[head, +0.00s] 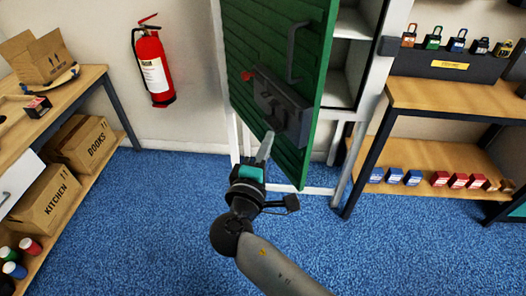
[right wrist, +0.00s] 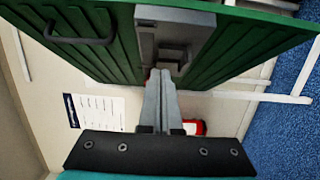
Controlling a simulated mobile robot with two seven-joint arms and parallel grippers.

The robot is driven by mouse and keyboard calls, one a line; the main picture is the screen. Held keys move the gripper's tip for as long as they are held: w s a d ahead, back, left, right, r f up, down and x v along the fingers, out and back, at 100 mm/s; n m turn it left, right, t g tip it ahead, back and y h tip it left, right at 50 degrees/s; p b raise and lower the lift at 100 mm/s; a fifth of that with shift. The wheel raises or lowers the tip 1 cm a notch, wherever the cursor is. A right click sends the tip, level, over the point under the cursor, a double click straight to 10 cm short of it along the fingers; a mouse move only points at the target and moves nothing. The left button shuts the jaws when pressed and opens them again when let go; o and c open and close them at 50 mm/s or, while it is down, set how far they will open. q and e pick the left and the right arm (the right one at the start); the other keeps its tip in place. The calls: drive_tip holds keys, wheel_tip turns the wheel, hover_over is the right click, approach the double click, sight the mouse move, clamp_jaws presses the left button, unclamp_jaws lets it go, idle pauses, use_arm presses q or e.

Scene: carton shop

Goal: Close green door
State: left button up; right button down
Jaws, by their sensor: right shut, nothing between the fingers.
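The green door (head: 262,55) of a light-grey cabinet (head: 372,70) stands open, with cabinet shelves showing to its right. The door has a dark bar handle (head: 292,52) and a grey lock box (head: 282,108) with a red part at its left. My right gripper (head: 265,146) is shut and empty, its fingertips close to the lower left of the lock box. I cannot tell whether they touch. In the right wrist view the shut fingers (right wrist: 163,95) point at the lock box (right wrist: 172,38) on the green door (right wrist: 235,45). My left gripper is not in view.
A fire extinguisher (head: 153,68) hangs on the wall left of the door. A workbench with cartons (head: 88,142) stands at the left. A shelf table (head: 455,97) with padlocks is at the right. Blue carpet (head: 160,215) is clear in front.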

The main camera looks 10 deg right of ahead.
drive_tip(key=shift+w+d+p, duration=0.2)
drive_tip(key=shift+w+d, duration=1)
drive_tip(key=shift+d, duration=0.2)
drive_tip(key=shift+w+d+p, duration=0.2)
drive_tip(key=shift+w+d, duration=1)
drive_tip(key=shift+d, duration=0.15)
